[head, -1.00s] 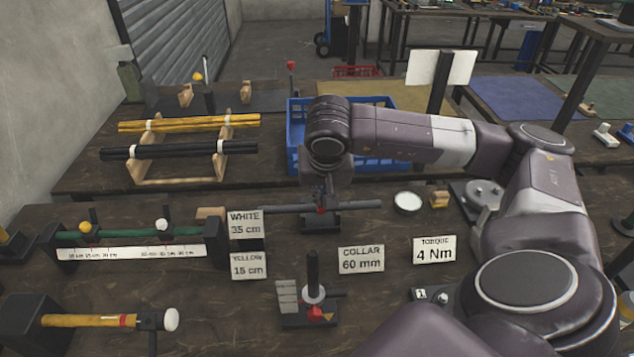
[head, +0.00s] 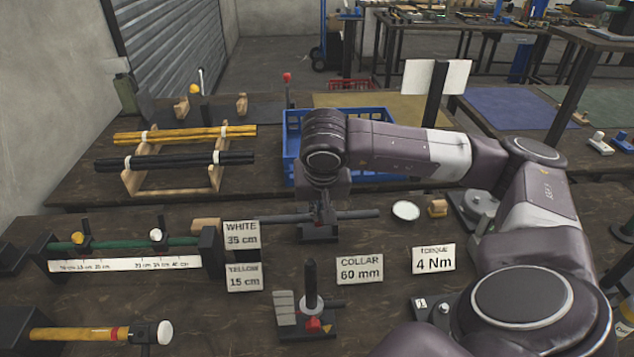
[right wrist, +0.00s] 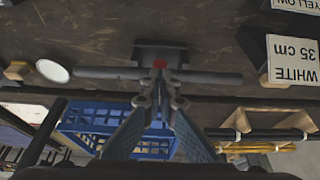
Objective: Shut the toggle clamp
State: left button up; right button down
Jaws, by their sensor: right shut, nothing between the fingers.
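The toggle clamp appears to be the small dark fixture (head: 318,234) with a dark rod (head: 357,214) lying across it, in the middle of the near bench. In the right wrist view its base (right wrist: 160,53) and a red tip (right wrist: 159,64) show by the rod (right wrist: 212,76). My right gripper (head: 323,208) points down at the clamp from above and hides part of it. In the right wrist view its fingers (right wrist: 160,88) are together and empty, close to the rod; contact cannot be told. The handle's position is unclear. My left gripper is not in view.
A second fixture (head: 306,326) with a dark post and white ring stands nearer. Cards for collar (head: 359,269), torque (head: 433,259) and white (head: 241,235) stand around. A blue crate (head: 291,149) is behind my right arm. A hammer (head: 95,334) lies at left.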

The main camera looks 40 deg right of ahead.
notch_tip(320, 180, up, 4)
jog(key=shift+w+f+p, duration=0.1)
jog(key=shift+p, duration=0.85)
jog(key=s+a+r+b, duration=0.1)
jog(key=s+a+r, duration=0.3)
jog(key=r, duration=0.3)
jog(key=shift+s+r, duration=0.15)
jog(key=shift+s, duration=0.6)
